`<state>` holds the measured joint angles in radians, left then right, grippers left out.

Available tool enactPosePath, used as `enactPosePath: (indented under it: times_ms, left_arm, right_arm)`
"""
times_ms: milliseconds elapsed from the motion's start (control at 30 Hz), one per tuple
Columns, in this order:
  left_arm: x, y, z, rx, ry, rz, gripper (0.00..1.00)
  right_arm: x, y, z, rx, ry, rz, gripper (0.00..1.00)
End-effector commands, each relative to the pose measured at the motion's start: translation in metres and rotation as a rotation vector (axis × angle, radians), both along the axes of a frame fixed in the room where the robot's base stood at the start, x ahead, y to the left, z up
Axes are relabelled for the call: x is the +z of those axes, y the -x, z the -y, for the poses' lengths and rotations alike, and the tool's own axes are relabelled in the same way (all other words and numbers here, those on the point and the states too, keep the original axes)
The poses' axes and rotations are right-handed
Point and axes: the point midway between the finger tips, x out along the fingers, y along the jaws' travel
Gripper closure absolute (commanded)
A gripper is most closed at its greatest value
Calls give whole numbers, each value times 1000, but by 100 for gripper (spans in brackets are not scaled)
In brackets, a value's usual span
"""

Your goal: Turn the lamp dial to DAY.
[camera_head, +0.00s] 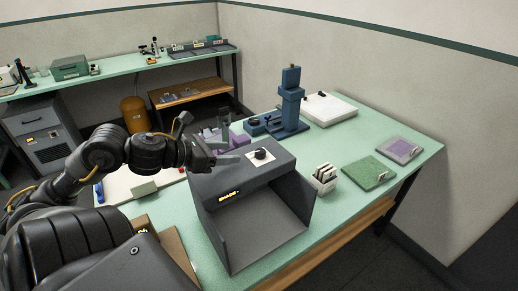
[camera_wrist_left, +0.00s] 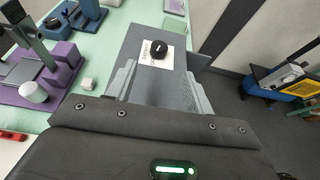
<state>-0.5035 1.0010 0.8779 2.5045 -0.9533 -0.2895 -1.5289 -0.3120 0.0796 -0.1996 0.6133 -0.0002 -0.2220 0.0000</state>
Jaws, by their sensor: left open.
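The lamp dial (camera_head: 261,154) is a black knob on a small white plate on top of a dark grey open-fronted booth (camera_head: 230,180). A lit yellow label on the booth's front seems to read SHADE. In the left wrist view the dial (camera_wrist_left: 158,49) lies ahead of the fingertips, with small markings on its plate too fine to read. My left gripper (camera_head: 228,150) is above the booth top, just left of the dial and apart from it. In the left wrist view its fingers (camera_wrist_left: 160,82) are spread wide with nothing between them. My right gripper is not in view.
A blue stand (camera_head: 290,105) and purple fixture (camera_head: 238,138) stand behind the booth. A white card holder (camera_head: 325,178), green sample (camera_head: 369,171) and purple sample (camera_head: 402,149) lie to its right. A white board (camera_head: 140,180) lies left.

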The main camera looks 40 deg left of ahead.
Motion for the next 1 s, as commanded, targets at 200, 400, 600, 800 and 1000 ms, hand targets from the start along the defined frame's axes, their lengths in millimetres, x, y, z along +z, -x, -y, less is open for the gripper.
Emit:
enactPosePath:
  times_ms: [200,400,600,800,1000]
  left_arm:
    - [-11,-21,6,-1,-2,2,48]
    - [-17,-45,13,4,1,1,48]
    - [-27,-69,20,4,2,1,48]
    - [-35,-86,24,7,3,1,48]
    - [-40,-92,27,4,-1,0,48]
  right_arm:
    - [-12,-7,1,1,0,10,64]
    - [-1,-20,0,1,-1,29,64]
    - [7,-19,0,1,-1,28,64]
    - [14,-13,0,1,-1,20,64]
    - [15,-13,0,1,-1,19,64]
